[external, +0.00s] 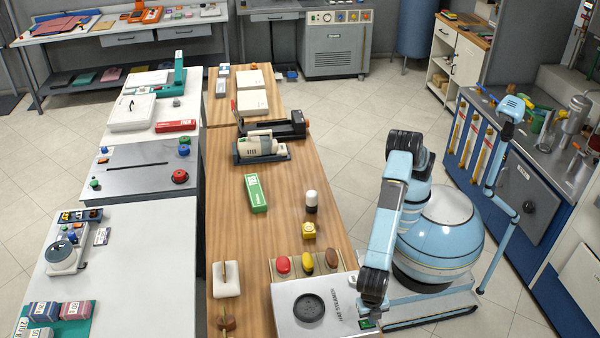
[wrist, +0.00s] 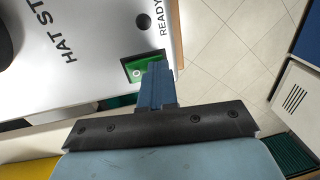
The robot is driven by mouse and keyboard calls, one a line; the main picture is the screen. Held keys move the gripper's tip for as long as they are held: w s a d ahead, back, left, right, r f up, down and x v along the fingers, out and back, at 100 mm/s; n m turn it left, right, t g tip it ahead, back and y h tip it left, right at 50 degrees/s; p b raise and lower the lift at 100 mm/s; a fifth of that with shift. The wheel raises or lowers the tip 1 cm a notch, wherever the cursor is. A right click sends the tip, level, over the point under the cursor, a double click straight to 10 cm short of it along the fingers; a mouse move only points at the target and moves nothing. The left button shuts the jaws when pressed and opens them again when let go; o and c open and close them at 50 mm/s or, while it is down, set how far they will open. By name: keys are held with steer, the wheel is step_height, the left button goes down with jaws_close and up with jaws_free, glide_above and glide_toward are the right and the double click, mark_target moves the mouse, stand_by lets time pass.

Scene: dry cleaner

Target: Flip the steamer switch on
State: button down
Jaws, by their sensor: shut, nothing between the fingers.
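The hat steamer (external: 337,290) is a pale box with a round dark plate on top, at the near end of the wooden counter. The wrist view shows its top (wrist: 95,75) with "HAT ST..." lettering. A green rocker switch (wrist: 135,68) in a dark frame sits near its edge, beside a dark round READY lamp (wrist: 143,20). In the external view the switch (external: 367,324) is a small green patch, partly hidden by my arm. My gripper (wrist: 156,70) is shut and empty, its tips right at the switch's edge, covering part of it. I cannot tell whether they touch.
Red, yellow and brown knobs (external: 307,263) stand in a row behind the steamer, with a yellow block (external: 308,230) and a white-capped bottle (external: 311,202) beyond. A wooden-handled white item (external: 226,281) lies left.

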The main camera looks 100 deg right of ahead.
steer(key=shift+w, duration=0.2)
steer(key=shift+w+r, duration=0.15)
steer(key=shift+w, duration=0.4)
step_height(320, 180, up, 14)
steer(key=s, duration=0.1)
steer(key=shift+s, duration=0.3)
stand_by(0.4)
stand_by(0.4)
